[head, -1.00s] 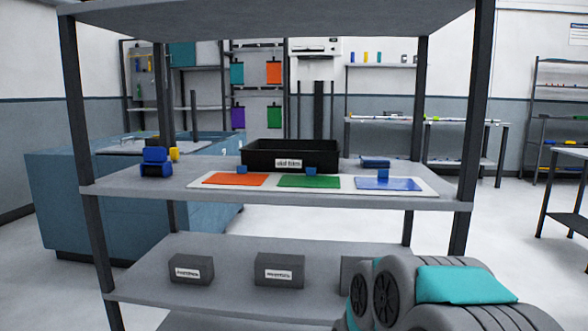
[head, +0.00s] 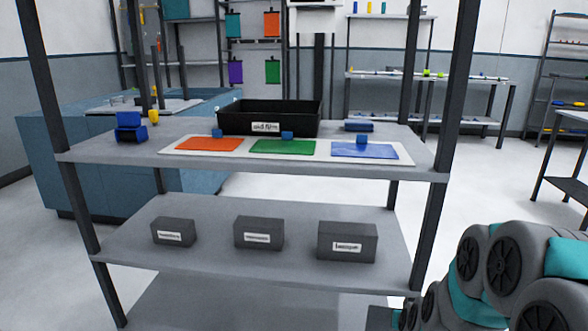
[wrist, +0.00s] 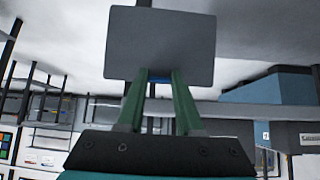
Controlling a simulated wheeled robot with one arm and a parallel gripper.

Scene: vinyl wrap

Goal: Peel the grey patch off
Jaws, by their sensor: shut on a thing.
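In the wrist view a flat grey patch (wrist: 160,42) stands out beyond the green fingers of my gripper (wrist: 159,76). A small blue tab at the patch's near edge sits between the fingertips, and my gripper is shut on it. Nothing else touches the patch there. In the head view neither the gripper nor the grey patch shows; only part of my arm shows at the lower right. A white board (head: 405,155) on the upper shelf carries an orange patch (head: 209,144), a green patch (head: 282,147) and a blue patch (head: 364,151), each with a blue tab.
A black bin (head: 270,117), its label apparently reading "old film", stands behind the board. Blue items lie at both ends of the shelf (head: 100,152). Three labelled dark boxes (head: 258,232) stand on the lower shelf. Shelf posts frame the sides; open floor lies beyond.

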